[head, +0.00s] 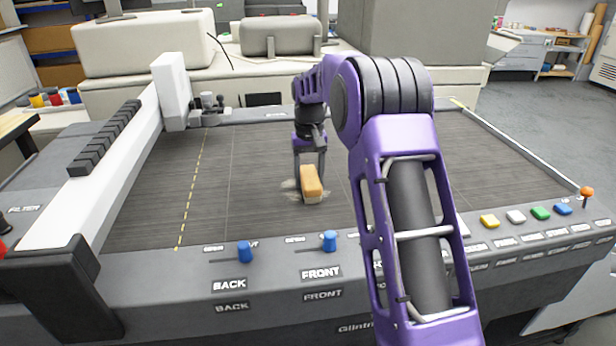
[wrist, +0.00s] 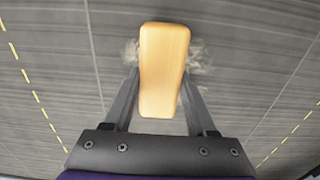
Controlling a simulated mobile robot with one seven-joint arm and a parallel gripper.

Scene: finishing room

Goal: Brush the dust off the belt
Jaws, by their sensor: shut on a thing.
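A wooden-backed brush (head: 311,182) is held in my gripper (head: 311,168) over the dark grey belt (head: 262,150). In the wrist view the brush's tan wooden back (wrist: 163,70) sits between the two fingers of my gripper (wrist: 160,88), which is shut on it. A pale patch of dust (head: 291,184) shows around the brush on the belt. In the wrist view the dust (wrist: 198,58) shows on both sides of the brush. The brush covers the middle of the patch. I cannot tell whether the bristles touch the belt.
A white gantry beam (head: 125,165) crosses the belt at the left. The front panel has two blue knobs, one of them a front knob (head: 330,241), coloured buttons (head: 540,213) and an orange-topped lever (head: 586,193). A yellow dashed line (head: 190,190) runs along the belt.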

